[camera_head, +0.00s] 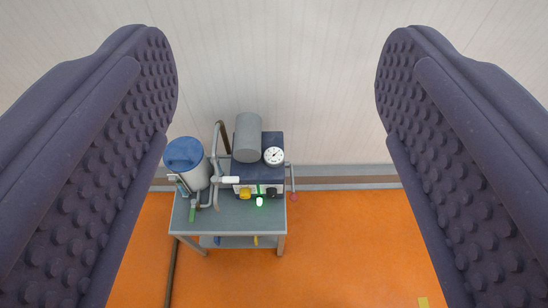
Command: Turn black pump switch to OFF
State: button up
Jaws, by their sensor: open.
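My gripper (277,110) is open, with one large dark ridged finger at each side of the view and nothing between them. Between the fingers, at a distance, a dark pump unit (245,172) stands on a grey table. A small black switch (272,192) is on its front, to the right of a yellow knob (245,193) and a lit green lamp (259,202). The switch is too small to tell which way it is turned. My gripper is well apart from it.
The grey table (243,222) also bears a blue-topped tank (184,155), pipes, a grey cylinder (248,138) and a white gauge (274,156). A pale wall stands behind.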

aim_at(272, 193)
jog(key=k, duration=0.1)
jog(key=i+z, duration=0.3)
jog(key=z, duration=0.2)
jog(key=i+j+z, duration=0.15)
jog(key=z, duration=0.35)
jog(key=i+j, duration=0.05)
jog(key=i, duration=0.05)
